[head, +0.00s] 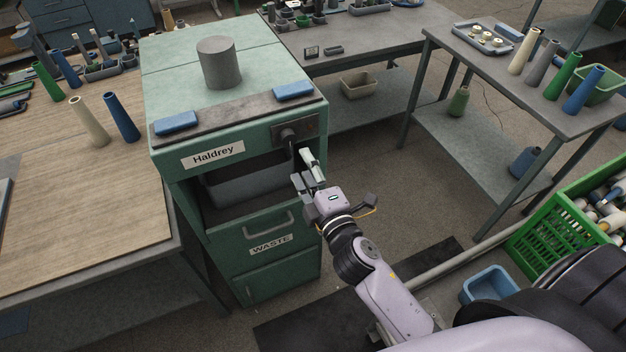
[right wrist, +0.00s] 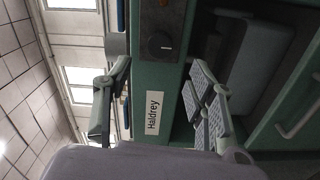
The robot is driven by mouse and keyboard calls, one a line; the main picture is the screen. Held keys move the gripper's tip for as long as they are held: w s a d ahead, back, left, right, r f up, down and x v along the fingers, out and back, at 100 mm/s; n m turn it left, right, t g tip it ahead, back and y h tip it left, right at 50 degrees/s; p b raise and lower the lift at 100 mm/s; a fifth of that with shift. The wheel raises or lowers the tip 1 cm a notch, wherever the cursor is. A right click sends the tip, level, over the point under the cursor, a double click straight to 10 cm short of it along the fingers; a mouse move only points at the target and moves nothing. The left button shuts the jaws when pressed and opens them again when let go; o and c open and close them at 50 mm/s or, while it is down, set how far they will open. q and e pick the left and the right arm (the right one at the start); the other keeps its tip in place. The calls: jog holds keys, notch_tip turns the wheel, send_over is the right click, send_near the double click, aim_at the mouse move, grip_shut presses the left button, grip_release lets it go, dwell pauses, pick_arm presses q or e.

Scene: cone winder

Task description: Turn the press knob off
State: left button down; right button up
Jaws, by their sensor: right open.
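The press knob (head: 288,135) is a dark round knob on a dark plate at the front right corner of the green Haldrey cabinet (head: 185,178). My right gripper (head: 308,172) is open and empty, in front of the cabinet, just below and right of the knob. In the right wrist view its fingers (right wrist: 160,95) stand wide apart, with the knob beyond the gap between them; no contact shows. My left gripper is not in view.
Below the knob is an open bay with a grey bin (head: 245,182), above a WASTE drawer (head: 270,245). Blue pads (head: 293,91) and a grey cylinder (head: 219,62) are on top. A wooden table (head: 70,200) adjoins at left; a green crate (head: 560,215) stands at right.

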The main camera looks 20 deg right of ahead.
jog(key=shift+s+d, duration=0.1)
jog(key=shift+s, duration=1.9)
